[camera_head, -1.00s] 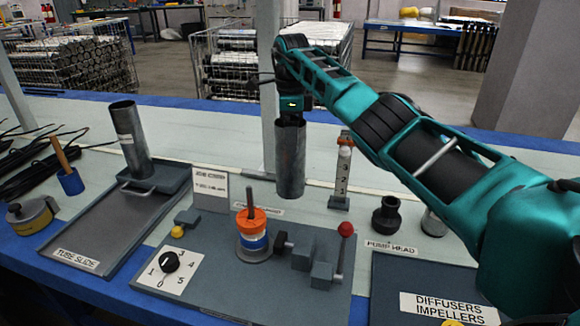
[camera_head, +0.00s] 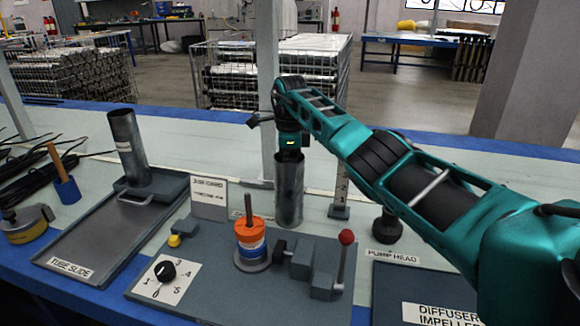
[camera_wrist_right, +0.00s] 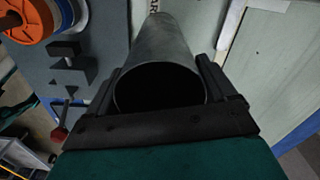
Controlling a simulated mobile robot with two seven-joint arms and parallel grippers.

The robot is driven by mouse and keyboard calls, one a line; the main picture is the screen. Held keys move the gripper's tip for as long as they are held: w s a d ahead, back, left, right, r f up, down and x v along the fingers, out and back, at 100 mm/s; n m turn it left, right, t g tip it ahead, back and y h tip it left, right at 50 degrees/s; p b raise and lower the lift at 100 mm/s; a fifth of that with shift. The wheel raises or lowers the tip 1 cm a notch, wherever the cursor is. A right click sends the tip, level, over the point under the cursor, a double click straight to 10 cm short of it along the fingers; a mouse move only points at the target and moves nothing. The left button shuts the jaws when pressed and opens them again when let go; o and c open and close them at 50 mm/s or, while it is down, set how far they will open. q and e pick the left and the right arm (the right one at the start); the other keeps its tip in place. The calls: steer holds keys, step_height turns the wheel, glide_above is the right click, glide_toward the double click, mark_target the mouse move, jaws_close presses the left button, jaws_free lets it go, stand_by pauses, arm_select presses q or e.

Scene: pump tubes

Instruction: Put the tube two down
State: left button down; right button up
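A grey metal tube (camera_head: 289,190) hangs upright below my right gripper (camera_head: 291,153), behind the pump fixture. My right gripper holds it near its top rim. In the right wrist view the tube (camera_wrist_right: 160,60) lies between the two fingers (camera_wrist_right: 160,95), its dark round opening towards the camera. The tube's lower end is close to the table top; I cannot tell whether it touches. Another grey tube (camera_head: 128,145) stands slightly tilted at the far end of the tube slide tray (camera_head: 95,240). My left gripper is not in view.
The fixture board (camera_head: 215,290) in front carries an orange and blue part (camera_head: 250,240), a dial (camera_head: 165,271) and a red-knobbed lever (camera_head: 346,238). A numbered post (camera_head: 340,195) and a black pump part (camera_head: 387,226) stand right of the tube. Bare table lies behind.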

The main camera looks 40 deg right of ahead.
steer(key=shift+o, duration=1.3)
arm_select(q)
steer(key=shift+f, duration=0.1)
arm_select(e)
steer(key=shift+r, duration=0.1)
arm_select(q)
steer(key=p, duration=0.1)
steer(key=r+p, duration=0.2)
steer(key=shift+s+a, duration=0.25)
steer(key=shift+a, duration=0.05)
arm_select(e)
step_height(320, 180, up, 12)
